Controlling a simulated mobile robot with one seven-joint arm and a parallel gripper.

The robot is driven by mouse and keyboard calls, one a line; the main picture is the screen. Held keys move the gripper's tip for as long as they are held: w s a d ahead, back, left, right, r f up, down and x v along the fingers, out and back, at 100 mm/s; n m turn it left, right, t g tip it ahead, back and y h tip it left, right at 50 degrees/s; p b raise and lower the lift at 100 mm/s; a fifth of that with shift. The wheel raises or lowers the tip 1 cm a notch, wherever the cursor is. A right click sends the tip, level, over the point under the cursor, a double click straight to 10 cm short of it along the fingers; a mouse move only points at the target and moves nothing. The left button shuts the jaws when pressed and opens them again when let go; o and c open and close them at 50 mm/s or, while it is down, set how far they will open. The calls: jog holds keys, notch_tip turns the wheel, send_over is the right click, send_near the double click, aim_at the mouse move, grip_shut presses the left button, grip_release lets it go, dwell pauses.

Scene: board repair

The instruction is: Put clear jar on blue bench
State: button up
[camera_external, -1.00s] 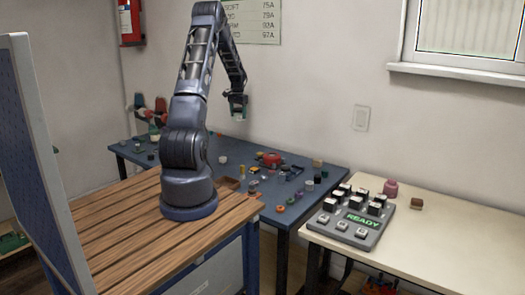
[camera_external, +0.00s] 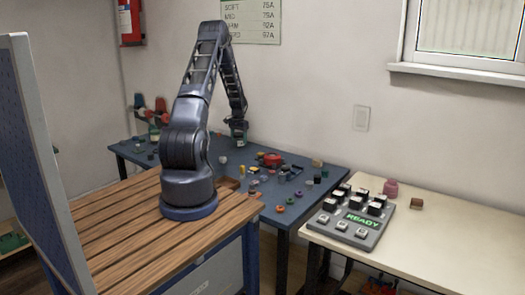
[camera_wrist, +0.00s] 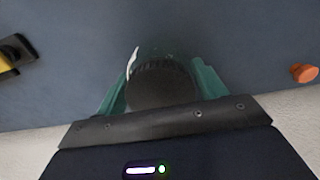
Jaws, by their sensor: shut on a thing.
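My gripper (camera_external: 239,141) is low over the back part of the blue bench (camera_external: 332,174), close to the wall. In the wrist view its green fingers (camera_wrist: 163,82) are shut on the clear jar (camera_wrist: 162,62), one finger on each side. The jar shows a dark ribbed round part and a see-through body with a bright highlight. The blue bench top (camera_wrist: 75,60) lies beneath it. I cannot tell whether the jar touches the bench. The jar is too small to make out in the external view.
Several small parts lie on the bench, among them a red item (camera_external: 272,159) and a purple ring (camera_external: 299,195). The wrist view shows an orange cylinder (camera_wrist: 304,73) and a yellow-black item (camera_wrist: 14,55) well apart. A button panel (camera_external: 350,218) stands on the pale table (camera_external: 455,235).

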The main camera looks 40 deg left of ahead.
jog(key=shift+f, duration=0.5)
jog(key=o, duration=1)
jog(key=shift+f, duration=0.1)
